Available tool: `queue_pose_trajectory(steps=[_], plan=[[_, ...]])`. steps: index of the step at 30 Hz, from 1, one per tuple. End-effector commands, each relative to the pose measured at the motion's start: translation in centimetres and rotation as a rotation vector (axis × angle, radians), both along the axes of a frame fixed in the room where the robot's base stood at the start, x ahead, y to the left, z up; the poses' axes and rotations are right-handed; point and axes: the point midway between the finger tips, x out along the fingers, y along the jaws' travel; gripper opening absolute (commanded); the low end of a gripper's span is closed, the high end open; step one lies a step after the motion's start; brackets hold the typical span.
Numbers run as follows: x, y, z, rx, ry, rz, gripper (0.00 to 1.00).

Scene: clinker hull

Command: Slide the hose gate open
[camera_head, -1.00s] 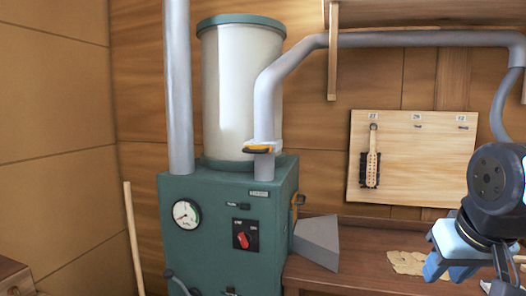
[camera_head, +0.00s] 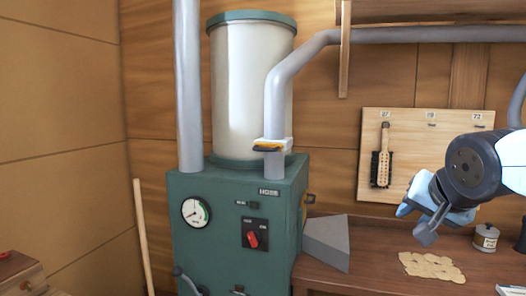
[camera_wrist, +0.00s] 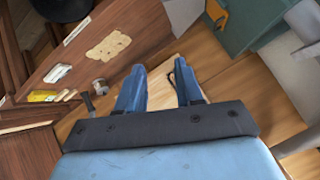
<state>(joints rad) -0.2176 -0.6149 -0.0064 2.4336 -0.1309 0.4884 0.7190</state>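A pale slide gate with an orange-yellow and dark handle (camera_head: 266,147) sits on the grey pipe (camera_head: 275,100), above a label that seems to read HOSE on the green machine (camera_head: 234,222). I take this for the hose gate; whether it is open I cannot tell. A second orange handle (camera_head: 309,199) is on the machine's right side by a grey hood (camera_head: 326,240). My gripper (camera_head: 418,223) is over the bench, right of and lower than the pipe gate, touching nothing visible. In the wrist view its two blue fingers (camera_wrist: 158,88) are apart and empty.
A wooden pole (camera_head: 144,240) leans left of the machine. Space before the pipe gate looks clear.

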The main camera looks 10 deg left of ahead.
Motion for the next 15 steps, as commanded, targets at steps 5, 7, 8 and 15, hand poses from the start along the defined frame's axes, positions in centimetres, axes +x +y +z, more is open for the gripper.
queue_pose_trajectory(steps=[5, 7, 8, 15], plan=[[3.6, 5.7, 2.8, 0.269, -0.113, -0.049, 0.36], [4.6, 8.2, 3.9, 0.39, -0.141, -0.056, 0.36], [4.9, 9.3, 4.4, 0.443, -0.15, -0.057, 0.36], [5.9, 18.3, 7.8, 0.868, -0.137, -0.025, 0.36]])
